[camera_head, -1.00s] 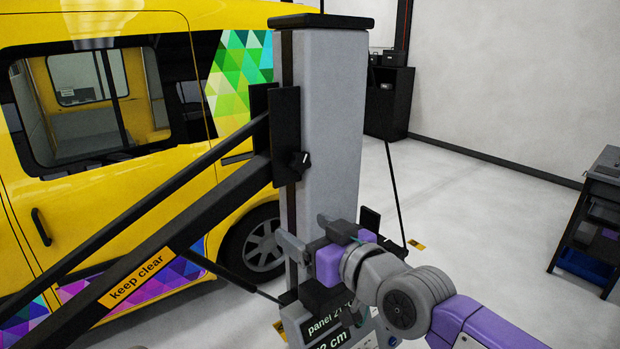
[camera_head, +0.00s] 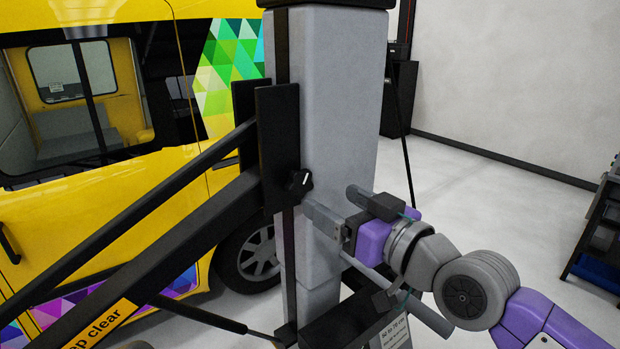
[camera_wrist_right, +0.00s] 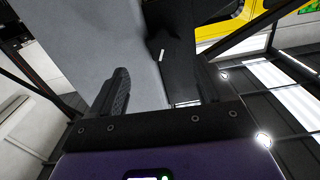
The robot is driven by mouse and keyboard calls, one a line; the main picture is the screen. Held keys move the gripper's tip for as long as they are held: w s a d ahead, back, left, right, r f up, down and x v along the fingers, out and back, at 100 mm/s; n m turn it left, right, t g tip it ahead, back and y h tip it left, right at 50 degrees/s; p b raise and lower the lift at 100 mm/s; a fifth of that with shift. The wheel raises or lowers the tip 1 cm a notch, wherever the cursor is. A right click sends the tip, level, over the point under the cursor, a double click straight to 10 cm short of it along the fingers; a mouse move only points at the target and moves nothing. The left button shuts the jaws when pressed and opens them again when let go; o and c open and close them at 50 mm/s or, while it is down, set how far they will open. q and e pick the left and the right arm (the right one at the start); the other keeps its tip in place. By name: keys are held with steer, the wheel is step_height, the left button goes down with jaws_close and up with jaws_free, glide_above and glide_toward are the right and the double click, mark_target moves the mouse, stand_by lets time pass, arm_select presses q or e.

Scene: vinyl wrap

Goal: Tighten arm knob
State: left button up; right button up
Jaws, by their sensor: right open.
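The arm knob (camera_head: 299,182) is a small black knob with a white mark, on the black bracket plate (camera_head: 279,140) of the boom at the grey column. My right gripper (camera_head: 330,199) is open and empty, just right of the knob and slightly below it, in front of the column. In the right wrist view, the knob (camera_wrist_right: 157,44) shows ahead, between and beyond the two open fingers (camera_wrist_right: 163,74). The fingers appear apart from the knob. My left gripper is not in view.
The grey column (camera_head: 335,90) stands close behind my right gripper. Black boom bars (camera_head: 150,240) slope down to the left, before a yellow van (camera_head: 110,190). A sign panel (camera_head: 393,332) sits low by the column. Open floor (camera_head: 480,190) lies to the right.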

mark_target(303, 183)
steer(key=b+x, duration=0.2)
steer(key=x, duration=0.2)
steer(key=shift+w+a+f, duration=0.1)
steer(key=shift+a, duration=0.3)
steer(key=shift+b+x, duration=0.7)
steer(key=shift+x, duration=0.25)
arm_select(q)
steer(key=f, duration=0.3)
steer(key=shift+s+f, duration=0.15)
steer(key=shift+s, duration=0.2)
arm_select(e)
steer(key=c, duration=1)
steer(key=shift+c, duration=0.2)
